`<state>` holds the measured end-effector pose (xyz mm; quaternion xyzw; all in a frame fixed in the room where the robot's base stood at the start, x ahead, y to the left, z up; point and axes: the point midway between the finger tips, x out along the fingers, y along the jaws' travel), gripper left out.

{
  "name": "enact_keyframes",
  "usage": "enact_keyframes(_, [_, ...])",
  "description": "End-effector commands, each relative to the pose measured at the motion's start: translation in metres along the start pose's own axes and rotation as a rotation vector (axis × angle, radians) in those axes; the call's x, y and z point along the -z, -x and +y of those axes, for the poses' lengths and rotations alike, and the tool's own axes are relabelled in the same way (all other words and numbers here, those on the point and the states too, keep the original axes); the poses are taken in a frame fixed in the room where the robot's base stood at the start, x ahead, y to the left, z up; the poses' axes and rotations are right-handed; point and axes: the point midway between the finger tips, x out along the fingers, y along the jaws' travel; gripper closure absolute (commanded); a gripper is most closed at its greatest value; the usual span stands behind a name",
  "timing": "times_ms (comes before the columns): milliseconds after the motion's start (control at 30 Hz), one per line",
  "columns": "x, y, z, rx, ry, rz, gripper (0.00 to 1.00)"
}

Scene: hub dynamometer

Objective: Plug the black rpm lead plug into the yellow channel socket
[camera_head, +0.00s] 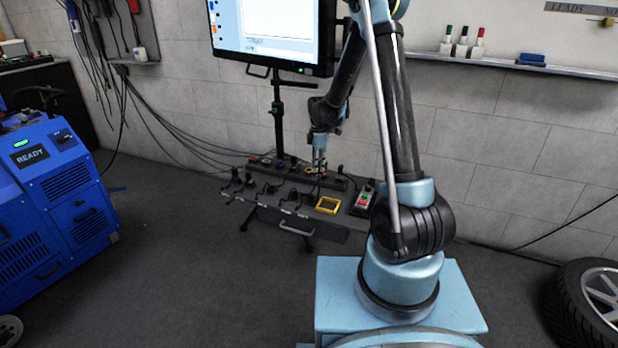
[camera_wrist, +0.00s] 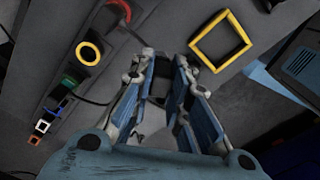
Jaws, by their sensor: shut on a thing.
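My gripper (camera_head: 320,165) is low over the bench below the monitor in the head view. In the wrist view its fingers (camera_wrist: 162,75) are closed around a small dark piece, which appears to be the black rpm lead plug (camera_wrist: 160,88). The fingers hide most of it, and its lettering cannot be read. The yellow channel socket (camera_wrist: 88,53) shows as a yellow ring on a dark strip, left of the fingertips and apart from them. In the head view the yellow socket (camera_head: 309,169) is tiny, close beside my gripper.
A red-ringed socket (camera_wrist: 121,9) and several other coloured sockets share the strip. A yellow-framed device (camera_head: 328,205) and a box with red and green buttons (camera_head: 364,197) sit on the bench (camera_head: 332,232). Several dark leads lie there. The monitor (camera_head: 272,32) stands above.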

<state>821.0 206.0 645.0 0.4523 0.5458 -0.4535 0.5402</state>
Motion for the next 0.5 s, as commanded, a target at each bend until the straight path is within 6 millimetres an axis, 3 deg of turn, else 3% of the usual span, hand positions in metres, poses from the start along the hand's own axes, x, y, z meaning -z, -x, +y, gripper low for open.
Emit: enact_keyframes(500, [0.0050, 0.0001, 0.0034, 0.000, 0.002, 0.000, 1.00])
